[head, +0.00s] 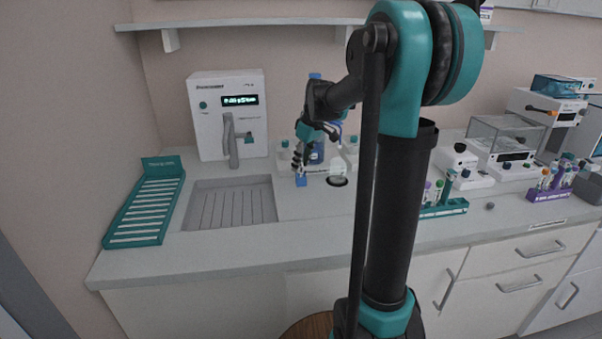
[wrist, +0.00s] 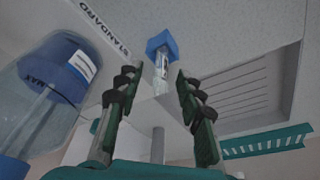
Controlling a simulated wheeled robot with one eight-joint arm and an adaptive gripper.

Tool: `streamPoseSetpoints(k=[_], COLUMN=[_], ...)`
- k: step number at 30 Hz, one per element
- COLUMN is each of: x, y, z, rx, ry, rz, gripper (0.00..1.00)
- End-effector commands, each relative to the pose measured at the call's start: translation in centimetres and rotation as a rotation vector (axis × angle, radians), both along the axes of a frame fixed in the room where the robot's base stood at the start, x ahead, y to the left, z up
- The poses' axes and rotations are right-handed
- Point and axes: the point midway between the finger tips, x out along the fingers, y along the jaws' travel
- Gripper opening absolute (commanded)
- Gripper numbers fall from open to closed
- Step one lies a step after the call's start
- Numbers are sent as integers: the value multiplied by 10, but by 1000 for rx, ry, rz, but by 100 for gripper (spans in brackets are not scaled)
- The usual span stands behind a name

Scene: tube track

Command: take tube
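A small clear tube (wrist: 161,66) with a pale label stands in a blue block-shaped holder (wrist: 160,42) on the counter. In the head view the blue holder (head: 301,181) sits right of the sink, below my gripper (head: 298,162). In the wrist view my gripper (wrist: 157,76) is open, with one dark finger on each side of the tube's line. The tube shows in the gap near the fingertips, and no finger is clearly touching it. In the head view my gripper hides most of the tube.
A large bottle with blue liquid (wrist: 58,75) stands close beside my gripper. The sink (head: 232,205) and a teal drying rack (head: 147,207) lie to the left. A white dispenser (head: 230,118) stands behind the sink. Tube racks (head: 445,209) stand to the right.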

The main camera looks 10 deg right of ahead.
Motion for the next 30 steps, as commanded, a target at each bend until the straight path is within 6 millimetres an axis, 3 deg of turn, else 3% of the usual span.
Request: streamPoseSetpoints(k=[8, 17, 30], x=[1, 1, 1], y=[1, 1, 1], z=[-3, -3, 2], rx=[0, 0, 0], ry=[0, 0, 0], rz=[0, 0, 0], gripper=[37, 0, 0])
